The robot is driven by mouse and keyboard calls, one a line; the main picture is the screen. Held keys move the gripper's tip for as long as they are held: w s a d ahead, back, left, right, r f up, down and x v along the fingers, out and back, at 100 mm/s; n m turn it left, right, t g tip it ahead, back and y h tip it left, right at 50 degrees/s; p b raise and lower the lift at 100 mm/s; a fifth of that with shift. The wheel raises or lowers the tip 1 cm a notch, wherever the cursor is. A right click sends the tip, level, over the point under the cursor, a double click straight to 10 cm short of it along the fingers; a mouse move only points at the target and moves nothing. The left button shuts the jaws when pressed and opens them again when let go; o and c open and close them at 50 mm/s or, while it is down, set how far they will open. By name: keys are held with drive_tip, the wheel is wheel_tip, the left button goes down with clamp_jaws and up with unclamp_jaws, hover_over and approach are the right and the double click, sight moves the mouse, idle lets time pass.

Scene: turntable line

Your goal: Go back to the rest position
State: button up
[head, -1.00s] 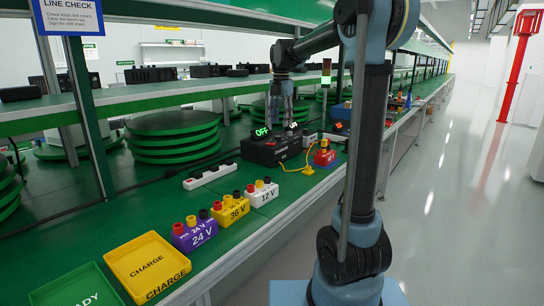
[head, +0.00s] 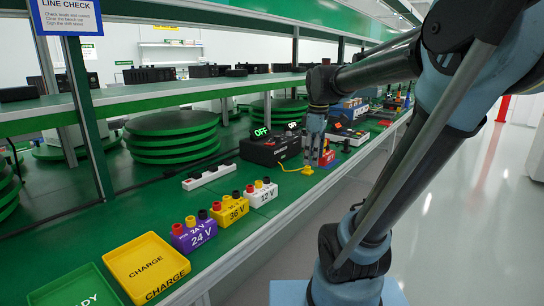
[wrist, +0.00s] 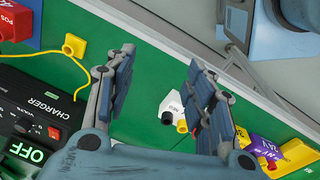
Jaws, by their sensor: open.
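My gripper (wrist: 160,65) is open and empty in the wrist view, its two fingers well apart above the bench's front edge. In the head view my gripper (head: 314,160) points down, just right of the black charger (head: 268,152), and partly hides the red connector block (head: 328,156). The charger (wrist: 35,125) also shows at the left of the wrist view, its green display reading OFF. A yellow plug (head: 307,171) on a yellow cable lies on the bench beside the charger; it also shows in the wrist view (wrist: 74,45).
White 12 V (head: 262,194), yellow 36 V (head: 231,211) and purple 24 V (head: 194,235) blocks stand in a row. A yellow CHARGE tray (head: 128,252), a green tray (head: 72,292) and a white strip (head: 208,177) lie on the bench. A shelf runs above. The aisle is clear.

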drive_tip(key=s+d+f+m, duration=0.2)
drive_tip(key=s+f+m, duration=0.4)
drive_tip(key=s+f, duration=0.2)
drive_tip(key=s+d+f+m+t, duration=0.1)
drive_tip(key=s+d+f+m, duration=0.1)
drive_tip(key=s+f+m, duration=0.5)
drive_tip(key=shift+s+d+f, duration=0.35)
drive_tip(key=shift+s+f, duration=0.25)
drive_tip(key=shift+f, duration=0.3)
drive_tip(key=shift+w+f, duration=0.2)
drive_tip(key=shift+w, duration=0.2)
